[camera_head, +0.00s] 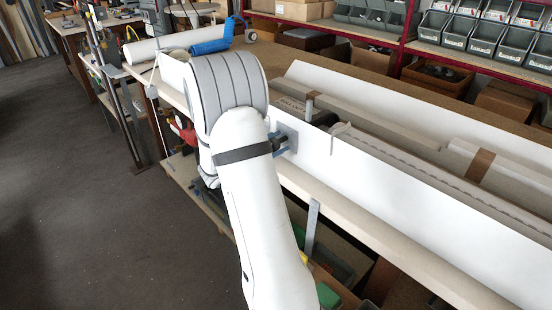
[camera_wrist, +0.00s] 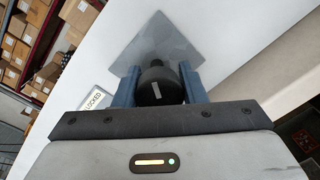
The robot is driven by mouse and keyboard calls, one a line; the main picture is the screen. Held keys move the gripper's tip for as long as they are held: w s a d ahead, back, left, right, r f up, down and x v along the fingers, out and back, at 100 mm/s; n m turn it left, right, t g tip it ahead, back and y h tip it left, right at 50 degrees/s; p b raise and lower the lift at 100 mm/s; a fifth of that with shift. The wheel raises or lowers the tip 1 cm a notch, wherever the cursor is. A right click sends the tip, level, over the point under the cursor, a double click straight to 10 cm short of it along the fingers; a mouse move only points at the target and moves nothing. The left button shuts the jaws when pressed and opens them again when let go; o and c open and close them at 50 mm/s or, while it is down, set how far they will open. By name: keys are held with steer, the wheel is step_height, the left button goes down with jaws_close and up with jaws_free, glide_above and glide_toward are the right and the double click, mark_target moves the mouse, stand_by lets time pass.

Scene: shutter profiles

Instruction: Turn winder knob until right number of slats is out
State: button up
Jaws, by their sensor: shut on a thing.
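The black winder knob (camera_wrist: 158,84) stands out from a grey diamond-shaped plate (camera_wrist: 165,42) on a white panel in the wrist view. My gripper (camera_wrist: 158,85) is shut on the knob, with one blue finger at each side of it. In the head view the grey plate (camera_head: 284,137) shows on the white front panel (camera_head: 390,192), and my gripper (camera_head: 279,143) is beside it, partly hidden by my arm. A row of grey ribbed slats (camera_head: 440,180) lies behind the panel. How many slats are out cannot be told.
A small sign reading "LOCKED" (camera_wrist: 95,98) is on the panel left of the knob. Shelves with grey bins (camera_head: 485,38) stand behind. Grey floor (camera_head: 90,220) is clear at the left.

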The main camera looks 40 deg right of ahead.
steer(key=m+b, duration=0.2)
steer(key=b, duration=0.2)
steer(key=m+b, duration=0.2)
steer(key=b, duration=0.2)
steer(key=shift+f, duration=0.4)
steer(key=m+b, duration=0.1)
steer(key=b, duration=0.2)
steer(key=shift+r+m, duration=0.15)
steer(key=shift+m, duration=0.25)
steer(key=shift+r+m+b, duration=0.15)
steer(key=shift+m+b, duration=0.25)
steer(key=shift+b, duration=0.3)
steer(key=shift+r, duration=0.1)
steer(key=o, duration=1)
steer(key=a, duration=0.7)
steer(key=shift+s+a+r, duration=0.2)
steer(key=shift+a, duration=0.2)
